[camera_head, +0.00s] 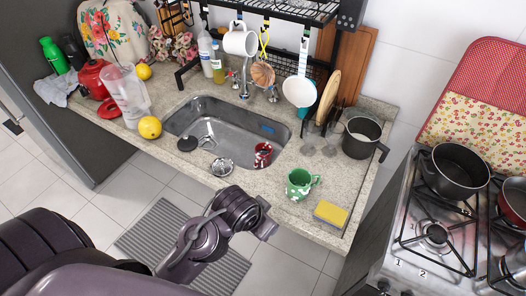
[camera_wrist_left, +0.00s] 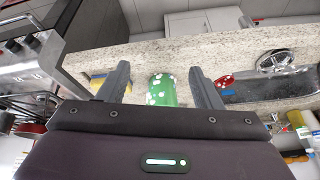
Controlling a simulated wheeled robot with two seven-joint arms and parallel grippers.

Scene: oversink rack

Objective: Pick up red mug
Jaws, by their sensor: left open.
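The red mug (camera_head: 263,155), red with white spots, sits at the right end of the sink basin (camera_head: 205,122). In the left wrist view a red spotted piece of it (camera_wrist_left: 224,80) shows right of the fingers; the rest is hidden. My left gripper (camera_head: 268,228) is near the counter's front edge, apart from both mugs. In the left wrist view its fingers (camera_wrist_left: 158,74) are spread and empty, with the green mug (camera_wrist_left: 163,91) beyond and between them.
A yellow sponge (camera_head: 331,214) lies right of the green mug. A metal strainer (camera_head: 222,167) lies on the front counter, left of the red mug. The faucet (camera_head: 246,82) and hanging rack (camera_head: 290,12) stand behind the sink. The stove (camera_head: 435,235) is at right.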

